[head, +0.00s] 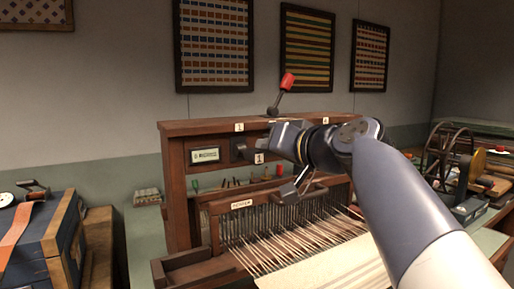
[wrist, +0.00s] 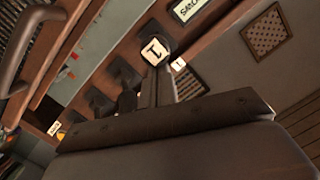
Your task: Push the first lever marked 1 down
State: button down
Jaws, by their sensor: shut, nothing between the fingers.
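A wooden loom (head: 178,127) stands in front of me. In the wrist view a dark lever end with a white face marked 1 (wrist: 155,51) is right at the tips of my gripper (wrist: 157,82); whether they touch I cannot tell. In the head view a small white marked face (head: 259,157), probably the same lever end, shows below the top beam. My gripper (head: 274,141) is shut and empty in front of the beam, just right of and above that face. My gripper and wrist hide the beam's middle and any levers behind them.
A red-knobbed lever (head: 288,82) stands up above the beam, tilted right. Small white tags (head: 239,127) mark the beam. Stretched threads (head: 298,236) lie below my arm. A blue chest (head: 38,243) is at left, a spoked wheel (head: 447,155) at right.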

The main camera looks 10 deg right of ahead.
jog(key=shift+s+f+t+y+b, duration=0.15)
jog(key=shift+f+t+y+b, duration=0.85)
jog(key=shift+b, duration=2.85)
notch_tip(320, 180, down, 2)
jog(key=b, duration=0.3)
jog(key=shift+h, duration=0.3)
jog(key=shift+f+b, duration=0.45)
jog(key=shift+b, duration=0.25)
